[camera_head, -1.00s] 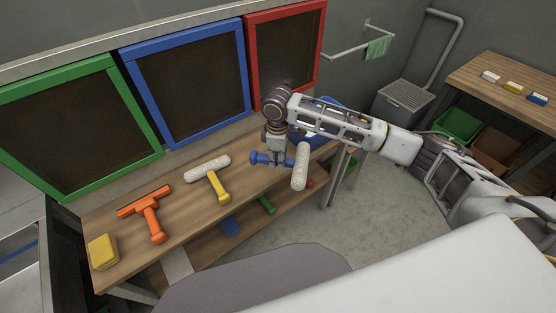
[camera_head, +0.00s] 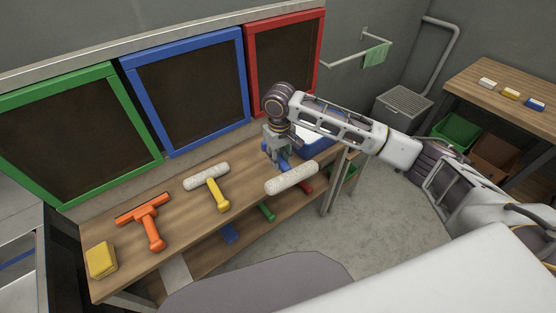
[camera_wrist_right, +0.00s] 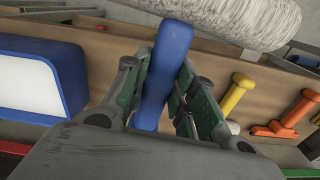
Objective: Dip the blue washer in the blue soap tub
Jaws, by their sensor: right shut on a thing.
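The blue washer has a blue handle (camera_wrist_right: 168,55) and a fluffy white roller (camera_head: 292,178). My right gripper (camera_head: 280,161) is shut on the handle and holds the washer over the front edge of the wooden bench. The roller lies crosswise and points toward me, clear of the tub. The blue soap tub (camera_head: 322,149), with a white inside, stands at the right end of the bench, partly hidden behind my right arm. In the right wrist view the tub (camera_wrist_right: 72,75) is left of the gripper, apart from the washer. My left gripper is not in view.
On the bench are a yellow washer (camera_head: 215,186), an orange squeegee (camera_head: 148,218) and a yellow sponge (camera_head: 101,260). Green, blue and red framed panels stand behind. A lower shelf holds several coloured tools. A side table (camera_head: 510,80) stands at the right.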

